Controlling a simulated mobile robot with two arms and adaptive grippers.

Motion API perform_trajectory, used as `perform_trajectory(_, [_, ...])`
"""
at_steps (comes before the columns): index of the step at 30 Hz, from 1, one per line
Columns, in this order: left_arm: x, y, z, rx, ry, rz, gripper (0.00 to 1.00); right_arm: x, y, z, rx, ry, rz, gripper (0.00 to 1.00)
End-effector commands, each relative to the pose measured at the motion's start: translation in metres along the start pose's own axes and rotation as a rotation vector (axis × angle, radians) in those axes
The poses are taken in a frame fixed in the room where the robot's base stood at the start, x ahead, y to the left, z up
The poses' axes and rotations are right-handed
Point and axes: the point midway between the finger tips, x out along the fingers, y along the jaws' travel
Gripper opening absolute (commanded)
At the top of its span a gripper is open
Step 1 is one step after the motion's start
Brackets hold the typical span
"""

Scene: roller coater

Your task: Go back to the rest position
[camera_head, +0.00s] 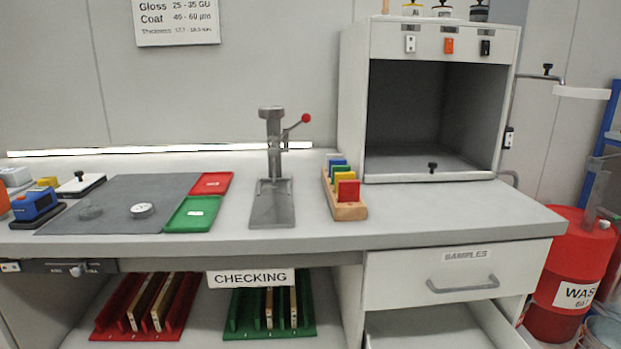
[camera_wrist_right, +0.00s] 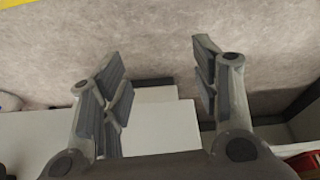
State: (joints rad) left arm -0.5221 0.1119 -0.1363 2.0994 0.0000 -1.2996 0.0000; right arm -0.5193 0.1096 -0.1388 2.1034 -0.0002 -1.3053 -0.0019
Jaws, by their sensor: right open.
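My right gripper (camera_wrist_right: 160,85) shows in the right wrist view with its two fingers spread apart and nothing between them. Behind the fingers are a grey floor-like surface and pale white panels. My left gripper does not show in either view. Neither gripper shows in the head view.
A workbench (camera_head: 330,232) spans the head view, holding a grey mat (camera_head: 115,200), red tray (camera_head: 212,184), green tray (camera_head: 193,214), lever press (camera_head: 272,200) and open cabinet (camera_head: 350,110). A drawer (camera_head: 455,275) and lower racks sit below. A red waste drum (camera_head: 575,265) stands at right.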

Motion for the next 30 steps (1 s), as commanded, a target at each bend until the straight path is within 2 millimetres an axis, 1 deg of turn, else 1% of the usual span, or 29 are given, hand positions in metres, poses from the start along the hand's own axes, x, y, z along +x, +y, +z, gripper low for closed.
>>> perform_trajectory(1, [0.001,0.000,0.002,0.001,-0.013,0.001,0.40,0.002,0.001,0.004,0.000,-0.017,0.001,0.57])
perform_trajectory(5, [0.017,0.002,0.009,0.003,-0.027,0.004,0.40,0.018,0.000,0.011,-0.002,-0.029,-0.001,0.57])
perform_trajectory(8, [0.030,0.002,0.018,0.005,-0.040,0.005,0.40,0.031,-0.001,0.020,-0.004,-0.042,-0.003,0.57])
perform_trajectory(11, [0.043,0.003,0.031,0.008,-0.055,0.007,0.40,0.045,-0.002,0.032,-0.006,-0.057,-0.005,0.57])
perform_trajectory(14, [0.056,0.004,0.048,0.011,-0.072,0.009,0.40,0.058,-0.003,0.050,-0.009,-0.074,-0.007,0.57])
perform_trajectory(17, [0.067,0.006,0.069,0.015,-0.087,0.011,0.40,0.069,-0.004,0.071,-0.012,-0.089,-0.009,0.57])
perform_trajectory(21, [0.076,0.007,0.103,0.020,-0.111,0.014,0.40,0.077,-0.005,0.105,-0.018,-0.112,-0.012,0.57])
perform_trajectory(25, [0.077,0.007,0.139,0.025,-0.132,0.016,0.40,0.078,-0.006,0.141,-0.023,-0.134,-0.014,0.57])
perform_trajectory(30, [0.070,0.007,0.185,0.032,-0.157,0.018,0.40,0.071,-0.005,0.187,-0.029,-0.159,-0.016,0.57])
